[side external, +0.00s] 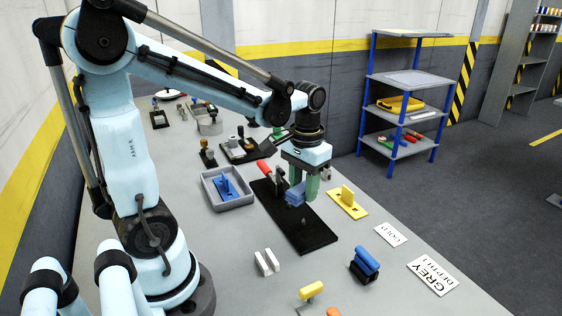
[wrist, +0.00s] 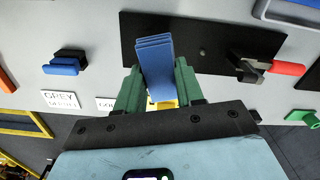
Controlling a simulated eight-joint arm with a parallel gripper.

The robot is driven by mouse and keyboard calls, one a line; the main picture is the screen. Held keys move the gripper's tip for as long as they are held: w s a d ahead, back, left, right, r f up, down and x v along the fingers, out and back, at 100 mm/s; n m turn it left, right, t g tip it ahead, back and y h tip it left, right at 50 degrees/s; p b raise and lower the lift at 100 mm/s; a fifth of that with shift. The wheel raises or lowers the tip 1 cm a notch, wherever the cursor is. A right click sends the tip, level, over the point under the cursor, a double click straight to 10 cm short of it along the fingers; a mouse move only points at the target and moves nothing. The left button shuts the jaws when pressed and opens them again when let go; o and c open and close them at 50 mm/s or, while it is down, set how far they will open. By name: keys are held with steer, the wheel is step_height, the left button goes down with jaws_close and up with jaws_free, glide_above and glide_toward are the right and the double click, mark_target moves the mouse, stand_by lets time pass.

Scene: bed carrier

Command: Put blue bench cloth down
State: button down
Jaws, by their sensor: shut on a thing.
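My gripper (side external: 304,188) has green fingers and points down over the black plate (side external: 310,232). It is shut on the blue bench cloth (side external: 294,196), a folded stack of blue layers. In the wrist view the cloth (wrist: 155,66) stands between the two green fingers of my gripper (wrist: 158,88) and sticks out past them over the black plate (wrist: 222,38). I cannot tell whether the cloth touches the plate.
A red-handled clamp (side external: 270,173) sits at the plate's far end, and a small peg (wrist: 203,51) stands on the plate. A yellow block (side external: 347,202) is to the right, a grey tray (side external: 234,205) to the left. A blue-topped block (side external: 365,264) and label cards (side external: 433,276) lie nearer.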

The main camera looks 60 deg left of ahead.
steer(key=shift+s, duration=0.1)
steer(key=shift+s+d+r, duration=0.2)
steer(key=shift+s, duration=0.1)
steer(key=s+d+r+m, duration=0.1)
steer(key=s+d+m, duration=0.25)
steer(key=s, duration=0.55)
glide_above(240, 229)
step_height(240, 229, down, 7)
steer(key=shift+f, duration=2.2)
steer(key=c, duration=0.7)
jaws_free()
steer(key=shift+f, duration=0.15)
